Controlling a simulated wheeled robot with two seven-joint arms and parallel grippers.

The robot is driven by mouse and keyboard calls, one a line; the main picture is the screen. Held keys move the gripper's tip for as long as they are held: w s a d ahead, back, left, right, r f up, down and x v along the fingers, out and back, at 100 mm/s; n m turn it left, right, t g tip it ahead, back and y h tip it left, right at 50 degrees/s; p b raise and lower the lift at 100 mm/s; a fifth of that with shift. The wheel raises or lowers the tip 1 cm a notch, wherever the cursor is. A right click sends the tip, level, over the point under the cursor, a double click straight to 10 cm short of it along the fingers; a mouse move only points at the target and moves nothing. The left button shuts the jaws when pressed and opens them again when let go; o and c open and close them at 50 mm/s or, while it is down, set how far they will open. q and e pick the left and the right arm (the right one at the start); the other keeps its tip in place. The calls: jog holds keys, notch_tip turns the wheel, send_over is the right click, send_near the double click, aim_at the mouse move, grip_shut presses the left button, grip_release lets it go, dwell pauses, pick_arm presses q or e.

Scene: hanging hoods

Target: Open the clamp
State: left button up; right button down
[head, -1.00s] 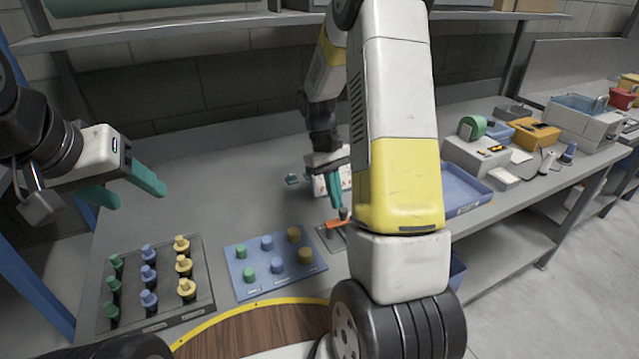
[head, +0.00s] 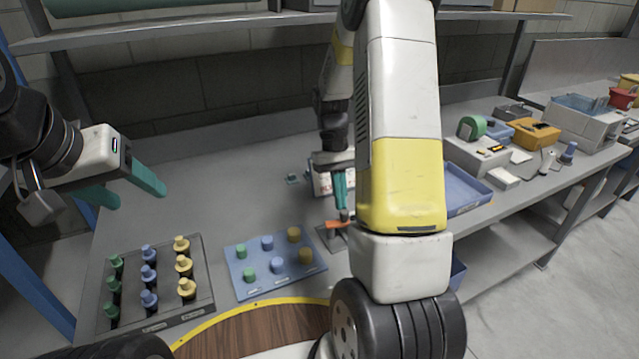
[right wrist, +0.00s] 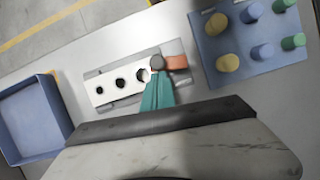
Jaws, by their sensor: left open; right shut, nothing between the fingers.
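The clamp has an orange handle (head: 334,224) and a dark round knob on a grey base plate, on the bench right of the blue peg board. In the right wrist view its orange part (right wrist: 177,62) sticks out to the right beside the grey knob (right wrist: 157,62), next to a white bar with dark holes (right wrist: 120,83). My right gripper (head: 342,207) is shut and empty, pointing down with its teal fingertips at the knob; whether they touch cannot be told. My right arm hides part of the clamp in the head view. My left gripper (head: 138,195) is open and empty above the bench's left end.
A blue board (head: 238,280) with coloured pegs and a dark rack (head: 200,315) of coloured knobs stand at the front left. A blue tray (head: 463,187) lies to the right, also in the right wrist view (right wrist: 68,115). The bench's back left is clear.

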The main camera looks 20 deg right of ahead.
aim_at(348, 212)
jog(key=m, duration=0.1)
jog(key=s+d+m+y, duration=0.1)
jog(key=m, duration=0.1)
jog(key=shift+s+m, duration=0.15)
jog(key=shift+m, duration=0.15)
jog(key=m, duration=0.1)
jog(key=s+m+y, duration=0.1)
jog(key=m, duration=0.1)
jog(key=m+t, duration=0.1)
jog(key=shift+s+d+m+y, duration=0.1)
jog(key=shift+s+m+y, duration=0.2)
jog(key=shift+s, duration=0.1)
jog(key=m, duration=0.1)
jog(key=s+m+t+y, duration=0.1)
jog(key=m, duration=0.1)
jog(key=shift+s+m, duration=0.2)
jog(key=shift+m, duration=0.1)
jog(key=shift+s+a+m+t, duration=0.25)
jog(key=shift+s+m+t, duration=0.05)
jog(key=shift+m, duration=0.55)
jog(key=shift+s+a+m+t, duration=0.2)
jog(key=shift+s+m+t, duration=0.1)
jog(key=shift+m, duration=0.55)
